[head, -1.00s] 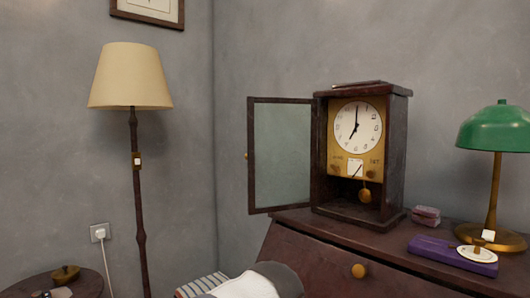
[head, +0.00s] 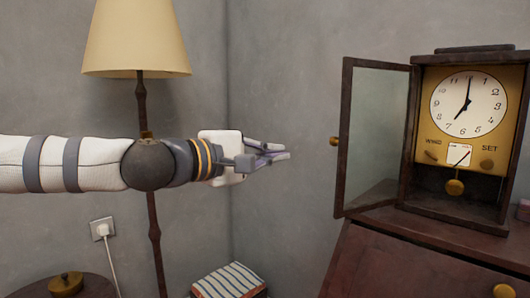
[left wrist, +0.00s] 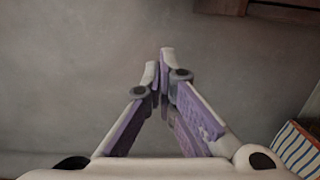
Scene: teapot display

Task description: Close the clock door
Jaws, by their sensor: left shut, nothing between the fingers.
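The wooden clock (head: 461,130) stands on the dark red desk at the right of the head view, with a white dial and a brass pendulum. Its glazed door (head: 374,135) is swung wide open to the left, with a small brass knob (head: 334,141) on its outer edge. My left gripper (head: 286,155) is stretched out to the left of the door, apart from the knob. It is shut and empty; its fingertips meet in the left wrist view (left wrist: 160,68). The door does not show in the left wrist view. My right gripper is not in view.
A floor lamp (head: 137,40) stands behind my left arm. A striped box (head: 229,281) lies low between the lamp and the desk (head: 400,262), and also shows in the left wrist view (left wrist: 297,148). The space between gripper and door is clear.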

